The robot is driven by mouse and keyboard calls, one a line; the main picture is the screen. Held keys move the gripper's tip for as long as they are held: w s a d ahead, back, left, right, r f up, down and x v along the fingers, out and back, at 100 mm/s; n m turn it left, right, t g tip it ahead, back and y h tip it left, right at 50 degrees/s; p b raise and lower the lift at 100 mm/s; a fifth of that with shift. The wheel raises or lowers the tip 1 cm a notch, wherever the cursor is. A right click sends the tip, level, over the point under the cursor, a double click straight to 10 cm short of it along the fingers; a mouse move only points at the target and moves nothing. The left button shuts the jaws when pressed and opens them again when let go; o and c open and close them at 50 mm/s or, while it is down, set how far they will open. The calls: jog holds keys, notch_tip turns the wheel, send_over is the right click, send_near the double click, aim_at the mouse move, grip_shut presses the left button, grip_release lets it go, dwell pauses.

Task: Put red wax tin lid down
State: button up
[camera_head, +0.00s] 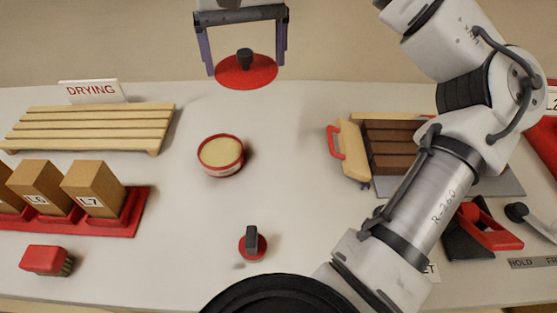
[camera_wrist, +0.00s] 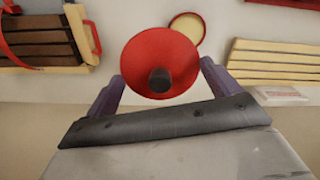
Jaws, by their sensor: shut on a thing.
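The red wax tin lid (camera_head: 246,73), a round red disc with a dark knob, is held between the two purple fingers of my gripper (camera_head: 244,66). The lid is raised well above the bench, toward the back. In the wrist view the lid (camera_wrist: 160,52) sits between the fingertips and partly overlaps the tin. The open wax tin (camera_head: 221,155), red-rimmed with pale yellow wax, stands on the bench below and a little left of the lid. The tin (camera_wrist: 188,27) also shows behind the lid in the wrist view.
A slatted drying rack (camera_head: 85,130) and sign are at the left. A red tray (camera_head: 128,222) holds several wooden blocks. A red-backed brush (camera_head: 45,260) and a small red tool with a dark handle (camera_head: 251,243) are in front. Bare bench surrounds the tin.

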aim_at(281, 161)
jog(key=d+f+n+b, duration=0.2)
jog(key=d+n, duration=0.3)
jog(key=n, duration=0.1)
jog(key=f, duration=1.9)
jog(key=shift+s+d+f, duration=0.25)
jog(key=shift+f, duration=0.05)
jog(key=shift+f, duration=0.1)
jog(key=o, duration=0.7)
notch_tip(281, 161, up, 12)
jog(key=shift+r, duration=0.15)
jog(key=shift+s, duration=0.1)
